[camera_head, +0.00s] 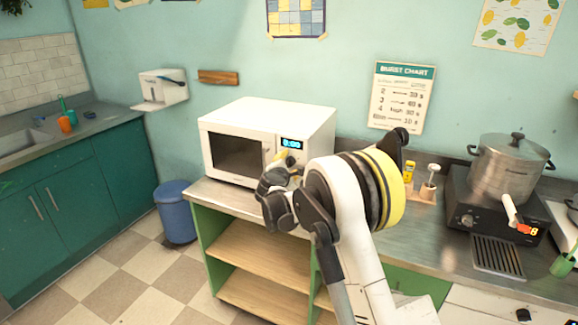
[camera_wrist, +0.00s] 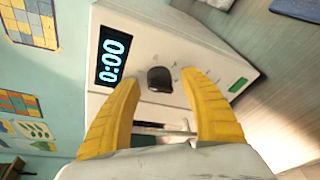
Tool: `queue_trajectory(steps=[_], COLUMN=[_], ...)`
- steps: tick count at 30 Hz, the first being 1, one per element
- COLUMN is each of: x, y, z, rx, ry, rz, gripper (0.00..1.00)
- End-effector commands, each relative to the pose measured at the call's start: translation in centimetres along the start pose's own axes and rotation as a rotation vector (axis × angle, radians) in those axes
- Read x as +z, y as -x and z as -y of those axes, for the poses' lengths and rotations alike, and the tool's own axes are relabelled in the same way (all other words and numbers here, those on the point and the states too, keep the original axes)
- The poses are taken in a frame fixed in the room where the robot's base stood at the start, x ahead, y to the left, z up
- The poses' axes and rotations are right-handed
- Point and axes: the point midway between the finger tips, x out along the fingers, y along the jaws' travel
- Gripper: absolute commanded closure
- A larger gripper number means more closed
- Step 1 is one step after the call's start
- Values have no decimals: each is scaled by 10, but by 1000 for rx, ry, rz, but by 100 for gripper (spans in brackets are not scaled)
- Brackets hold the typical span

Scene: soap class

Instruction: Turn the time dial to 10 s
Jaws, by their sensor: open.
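The white microwave (camera_head: 228,122) stands on the counter, with a dark door window and a lit display (camera_head: 291,143) reading 0:00. In the wrist view the same display (camera_wrist: 112,58) also reads 0:00, turned sideways. A dark round dial (camera_wrist: 160,79) sits on the panel beside it, with small marks around it too faint to read. My gripper (camera_wrist: 161,82) is open, its yellow fingers spread on either side of the dial with gaps. I cannot tell whether the tips touch the panel.
A green button (camera_wrist: 238,85) lies on the panel past the dial, and a pale door handle (camera_wrist: 165,130) runs between my fingers. A pot (camera_head: 505,167) stands on a burner at right. A chart (camera_head: 401,97) hangs on the wall.

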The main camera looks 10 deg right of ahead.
Motion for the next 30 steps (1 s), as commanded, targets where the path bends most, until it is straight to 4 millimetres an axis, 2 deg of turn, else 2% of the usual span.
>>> queue_trajectory(steps=[5, 9, 10, 20, 30], x=[0, 0, 0, 0, -1], y=[0, 0, 0, 0, 0], z=[0, 0, 0, -1, 0], rx=[0, 0, 0, 11, 71], ry=[0, 0, 0, -31, -223], rz=[0, 0, 0, -3, -17], gripper=[49, 92, 100, 100, 100])
